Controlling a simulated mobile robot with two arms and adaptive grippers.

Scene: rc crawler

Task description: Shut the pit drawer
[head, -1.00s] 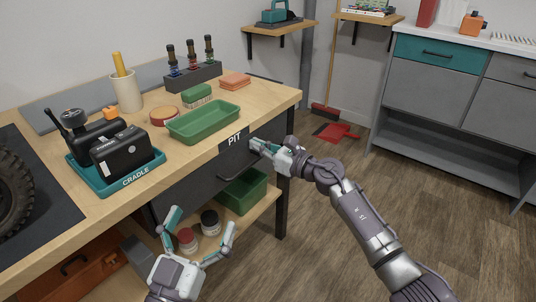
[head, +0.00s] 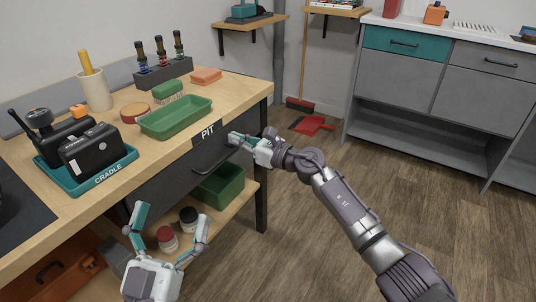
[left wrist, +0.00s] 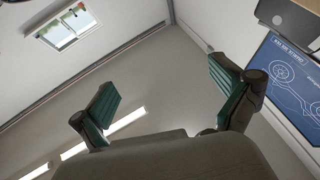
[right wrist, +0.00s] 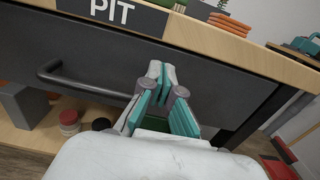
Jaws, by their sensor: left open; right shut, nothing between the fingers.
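The pit drawer (head: 180,178) is a dark grey front under the bench top, below the PIT label (head: 208,132). Its dark bar handle (head: 214,164) also shows in the right wrist view (right wrist: 85,87). The front looks close to flush with the bench; a small gap is hard to tell. My right gripper (head: 234,138) is shut and empty, its fingertips (right wrist: 160,70) at the front, right of the handle; contact is unclear.
A green tray (head: 176,118) and a teal cradle (head: 88,178) stand on the bench top. Below are a green bin (head: 222,184), jars (head: 167,238) and an orange toolbox (head: 60,270). A bench leg (head: 261,170) stands right of the drawer.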

